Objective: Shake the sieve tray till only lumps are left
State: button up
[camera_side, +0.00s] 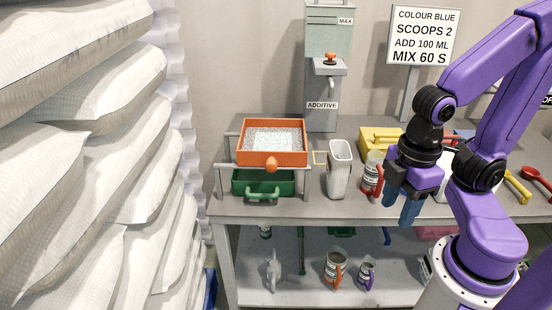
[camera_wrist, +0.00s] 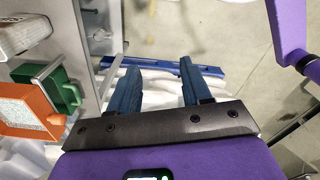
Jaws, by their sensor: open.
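The orange sieve tray (camera_side: 272,158) rests on a grey rack above the bench, with an orange knob on its front. Pale grainy material covers the middle of its floor; I cannot tell lumps from fine grains. A green tray (camera_side: 248,186) with a handle sits under it. In the wrist view the sieve tray (camera_wrist: 30,130) is at the left edge, with the green tray (camera_wrist: 66,90) beside it. My gripper (camera_side: 405,212) is to the right of the sieve tray, over the front of the bench, apart from it. Its blue fingers (camera_wrist: 156,86) are open with nothing between them.
A white jug (camera_side: 339,170) and a red-handled jar (camera_side: 372,174) stand between the sieve tray and my gripper. An additive dispenser (camera_side: 328,90) stands behind. White sacks (camera_side: 90,150) are piled at the left. Mugs (camera_side: 335,270) stand on the lower shelf.

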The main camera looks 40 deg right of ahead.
jog(key=shift+o, duration=1.2)
jog(key=n+t+h, duration=1.2)
jog(key=t+h, duration=0.1)
send_near(271, 170)
jog(key=x, duration=0.9)
jog(key=shift+w+d+r, duration=0.15)
jog(key=shift+w, duration=0.05)
